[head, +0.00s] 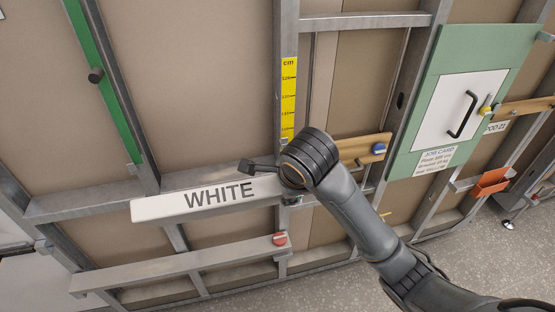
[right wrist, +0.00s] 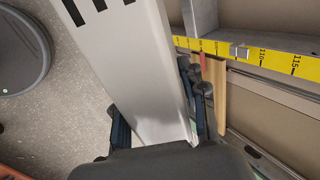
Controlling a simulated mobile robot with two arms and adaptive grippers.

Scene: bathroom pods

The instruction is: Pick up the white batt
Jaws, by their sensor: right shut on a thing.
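The white batt (head: 160,208) is a long pale bar marked WHITE in dark letters. In the head view it lies nearly level in front of a grey metal rail, and I cannot tell whether it touches the rail. My right gripper (head: 268,176) is shut on its right end, and my gripper's body hides that end. In the right wrist view the batt (right wrist: 150,65) runs up between the two dark fingers of my right gripper (right wrist: 160,108). My left gripper is not in view.
A yellow centimetre scale (head: 288,95) is fixed on the upright post above my gripper. A green panel (head: 425,110) with a black handle stands at the right. A red knob (head: 280,239) sits on the lower rail (head: 180,265).

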